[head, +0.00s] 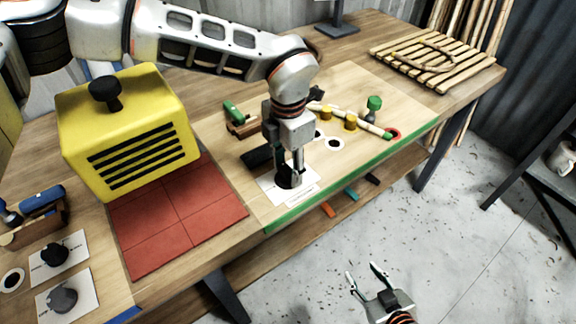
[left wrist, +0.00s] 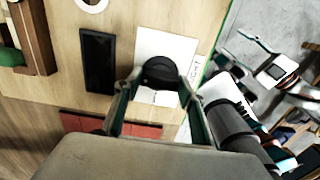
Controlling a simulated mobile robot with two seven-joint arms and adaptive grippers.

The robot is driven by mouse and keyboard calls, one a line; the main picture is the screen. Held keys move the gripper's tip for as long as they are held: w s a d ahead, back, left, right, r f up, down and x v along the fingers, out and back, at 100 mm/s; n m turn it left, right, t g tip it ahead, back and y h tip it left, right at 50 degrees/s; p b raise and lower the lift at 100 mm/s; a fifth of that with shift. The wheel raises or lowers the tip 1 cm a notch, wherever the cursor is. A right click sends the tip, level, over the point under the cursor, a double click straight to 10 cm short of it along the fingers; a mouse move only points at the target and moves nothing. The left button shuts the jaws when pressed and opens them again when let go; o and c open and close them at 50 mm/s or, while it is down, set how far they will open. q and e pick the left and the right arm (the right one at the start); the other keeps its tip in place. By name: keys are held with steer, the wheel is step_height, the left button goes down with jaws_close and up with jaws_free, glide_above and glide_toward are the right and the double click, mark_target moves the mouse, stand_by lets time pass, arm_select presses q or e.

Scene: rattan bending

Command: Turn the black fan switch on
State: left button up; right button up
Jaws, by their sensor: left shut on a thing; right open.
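My left gripper (head: 289,180) reaches down to a white card (head: 268,184) near the front edge of the wooden board. Its fingers are shut on a dark round knob on that card, which also shows between the fingertips in the left wrist view (left wrist: 160,72). The card carries small print that I cannot read surely. Another black knob (head: 55,254) stands on a white card at the lower left, with a dark grey knob (head: 63,298) on a card in front of it. My right gripper (head: 366,272) is open and empty over the floor, off the table.
A yellow slotted box (head: 125,130) with a black top knob stands behind red tiles (head: 180,225). A dark flat block (left wrist: 98,62) lies beside the held knob's card. Yellow, green and wooden pieces lie behind the gripper. A slatted rattan panel (head: 435,55) lies at the far right.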

mark_target(288, 170)
stand_by(0.4)
arm_select(q)
steer(key=o, duration=1.1)
step_height(288, 170, up, 12)
